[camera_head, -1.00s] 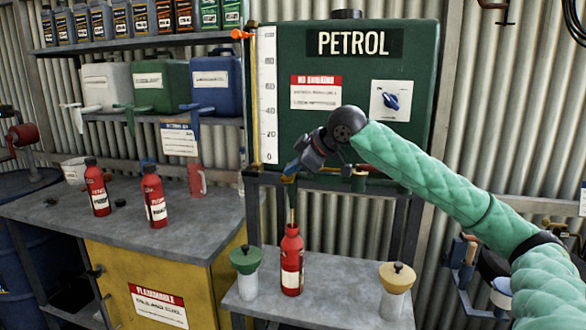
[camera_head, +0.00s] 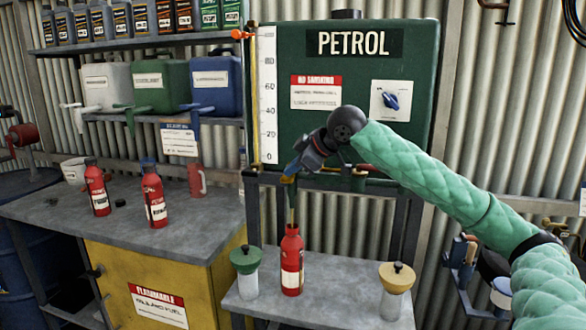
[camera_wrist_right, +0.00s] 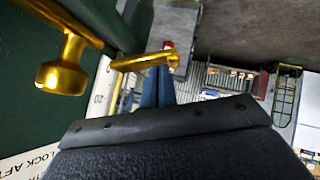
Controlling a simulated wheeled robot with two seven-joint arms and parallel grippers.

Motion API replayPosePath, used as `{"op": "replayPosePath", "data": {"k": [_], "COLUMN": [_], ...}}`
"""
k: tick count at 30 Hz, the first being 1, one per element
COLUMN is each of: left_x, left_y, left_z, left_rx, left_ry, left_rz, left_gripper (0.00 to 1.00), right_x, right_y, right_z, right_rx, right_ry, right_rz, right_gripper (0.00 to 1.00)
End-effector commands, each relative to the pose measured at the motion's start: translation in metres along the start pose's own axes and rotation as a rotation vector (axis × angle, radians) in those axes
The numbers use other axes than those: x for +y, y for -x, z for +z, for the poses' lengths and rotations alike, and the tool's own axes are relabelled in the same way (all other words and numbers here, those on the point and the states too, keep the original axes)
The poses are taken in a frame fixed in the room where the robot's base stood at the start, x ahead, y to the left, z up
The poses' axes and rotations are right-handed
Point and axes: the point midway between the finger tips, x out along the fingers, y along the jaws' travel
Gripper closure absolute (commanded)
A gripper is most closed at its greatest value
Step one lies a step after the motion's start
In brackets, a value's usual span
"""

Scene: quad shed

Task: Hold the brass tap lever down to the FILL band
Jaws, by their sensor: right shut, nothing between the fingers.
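The green PETROL tank (camera_head: 350,95) stands on a frame. My right gripper (camera_head: 290,174) is at the tap below the tank's lower left, pointing down-left. It hides most of the tap in the head view. In the right wrist view the brass lever (camera_wrist_right: 145,62) crosses the tips of my shut blue fingers (camera_wrist_right: 156,90), with nothing between them. The fingertips appear to touch the lever; exact contact cannot be told. A thin amber line runs from the tap into the neck of a red bottle (camera_head: 292,262), upright below. No FILL band is readable. My left gripper is not in view.
A green-lidded jar (camera_head: 245,272) and a yellow-lidded jar (camera_head: 396,290) flank the bottle on the grey shelf (camera_head: 335,290). Two red bottles stand on the workbench (camera_head: 190,205) at left. A brass knob (camera_wrist_right: 62,75) sits beside the lever in the right wrist view.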

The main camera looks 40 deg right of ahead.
Motion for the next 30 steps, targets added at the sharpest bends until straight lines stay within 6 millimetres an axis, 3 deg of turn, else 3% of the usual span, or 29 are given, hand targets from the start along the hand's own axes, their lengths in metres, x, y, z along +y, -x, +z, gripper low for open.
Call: {"op": "replayPosePath", "data": {"k": [30], "left_x": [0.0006], "left_y": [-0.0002], "left_z": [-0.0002], "left_rx": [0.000], "left_ry": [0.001], "left_rz": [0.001], "left_gripper": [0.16], "right_x": [-0.0001], "right_y": [-0.0005], "right_z": [0.0005], "right_rx": [-0.001], "right_ry": [0.000], "right_rz": [0.000], "right_gripper": [1.00]}}
